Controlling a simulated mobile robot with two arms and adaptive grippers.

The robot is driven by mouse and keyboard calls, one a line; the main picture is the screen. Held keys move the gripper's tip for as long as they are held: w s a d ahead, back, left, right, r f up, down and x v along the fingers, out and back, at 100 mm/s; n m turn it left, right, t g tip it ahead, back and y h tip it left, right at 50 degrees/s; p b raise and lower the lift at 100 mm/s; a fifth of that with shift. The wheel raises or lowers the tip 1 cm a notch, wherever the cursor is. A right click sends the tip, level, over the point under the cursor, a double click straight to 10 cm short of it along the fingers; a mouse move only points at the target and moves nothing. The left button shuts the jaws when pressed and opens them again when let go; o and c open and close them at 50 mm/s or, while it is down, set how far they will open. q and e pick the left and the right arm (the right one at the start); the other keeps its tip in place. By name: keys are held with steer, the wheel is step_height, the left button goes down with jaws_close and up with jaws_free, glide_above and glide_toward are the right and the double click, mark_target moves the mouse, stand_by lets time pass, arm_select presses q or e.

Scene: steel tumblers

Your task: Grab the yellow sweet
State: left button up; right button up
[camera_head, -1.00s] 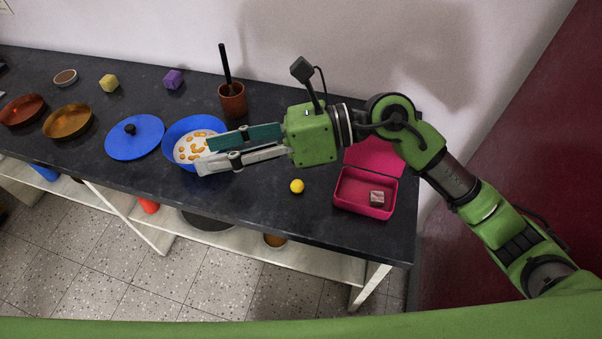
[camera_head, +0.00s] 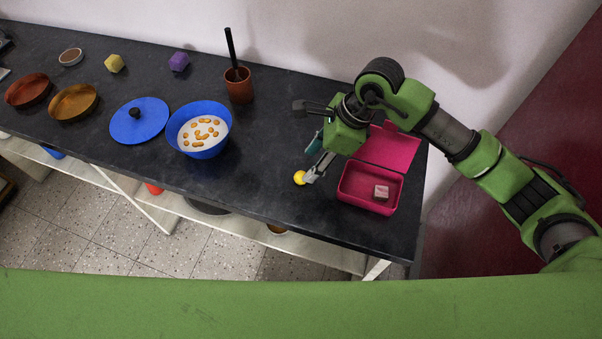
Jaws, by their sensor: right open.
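The yellow sweet (camera_head: 299,178) is a small round ball on the dark table, near its front edge and left of the pink box. My right gripper (camera_head: 308,168) points down and to the left, with its fingertips right at the sweet. One pale finger lies beside the sweet's right side and partly overlaps it; the other, teal finger is behind. The jaws are open; I cannot tell whether a finger touches the sweet. My left gripper is not in view.
A pink open box (camera_head: 368,207) holding a small pale cube (camera_head: 381,192) stands just right of the gripper. A blue bowl (camera_head: 203,152), a blue lid (camera_head: 139,120) and a brown cup (camera_head: 238,92) stand left. The table between bowl and sweet is clear.

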mark_target(303, 174)
steer(key=x, duration=0.1)
steer(key=p+x, duration=0.1)
steer(key=x, duration=0.1)
steer(key=p+x, duration=0.1)
steer(key=shift+s+a+f, duration=0.15)
steer(key=shift+s+f, duration=0.1)
steer(key=shift+f, duration=0.05)
steer(key=shift+a+f, duration=0.15)
steer(key=shift+f, duration=0.4)
steer(key=c, duration=1)
